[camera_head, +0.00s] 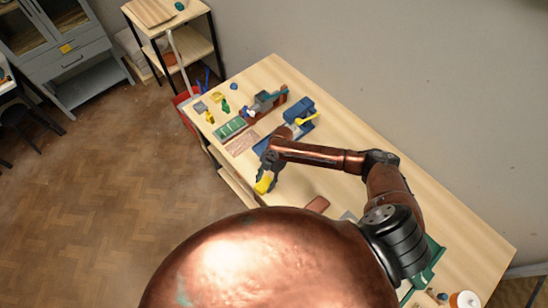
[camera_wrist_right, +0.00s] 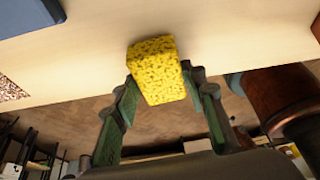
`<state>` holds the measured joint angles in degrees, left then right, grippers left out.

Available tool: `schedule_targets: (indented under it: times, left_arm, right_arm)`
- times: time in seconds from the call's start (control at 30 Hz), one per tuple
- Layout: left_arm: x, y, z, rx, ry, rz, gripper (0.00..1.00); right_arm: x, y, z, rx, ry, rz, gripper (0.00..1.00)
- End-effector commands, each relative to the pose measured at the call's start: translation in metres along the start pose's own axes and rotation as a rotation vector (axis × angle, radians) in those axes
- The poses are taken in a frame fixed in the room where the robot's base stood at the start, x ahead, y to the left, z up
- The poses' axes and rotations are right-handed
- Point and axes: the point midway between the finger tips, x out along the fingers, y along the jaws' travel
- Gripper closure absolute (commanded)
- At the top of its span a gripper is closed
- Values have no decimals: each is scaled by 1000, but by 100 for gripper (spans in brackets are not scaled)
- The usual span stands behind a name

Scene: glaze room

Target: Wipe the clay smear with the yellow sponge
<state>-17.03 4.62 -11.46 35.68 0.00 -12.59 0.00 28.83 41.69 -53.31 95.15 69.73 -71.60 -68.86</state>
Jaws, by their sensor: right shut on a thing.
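The yellow sponge (camera_head: 263,184) is in my right gripper (camera_head: 268,174), at the table's near left edge. In the right wrist view the sponge (camera_wrist_right: 157,68) sits between the two green fingers of the right gripper (camera_wrist_right: 160,80), which is shut on it. The sponge is held out over the pale tabletop's edge, with the floor visible below. My left gripper is out of view.
The wooden table (camera_head: 450,215) runs along the wall. A pinkish speckled slab (camera_head: 243,142), a green tray (camera_head: 229,128) and a blue tool rest (camera_head: 298,113) lie toward its far end. A white roll (camera_head: 465,300) stands at the near end. The table's right side is mostly clear.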

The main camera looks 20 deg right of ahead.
Motion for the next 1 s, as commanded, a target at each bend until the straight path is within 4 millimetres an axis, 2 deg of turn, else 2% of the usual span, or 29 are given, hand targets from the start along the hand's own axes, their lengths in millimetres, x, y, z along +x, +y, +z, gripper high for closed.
schedule_targets:
  times: [0.03,0.1,0.5,0.73,1.0]
  left_arm:
    - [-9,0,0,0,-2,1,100]
    - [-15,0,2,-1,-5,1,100]
    - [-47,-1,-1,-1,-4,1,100]
    - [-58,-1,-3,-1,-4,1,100]
    - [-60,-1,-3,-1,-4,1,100]
  right_arm:
    - [-13,1,-3,0,-3,4,88]
    - [-27,0,-8,2,-4,3,88]
    - [-60,-2,-19,7,-4,5,88]
    - [-74,-2,-25,7,-3,6,88]
    - [-77,-3,-26,8,-3,6,88]
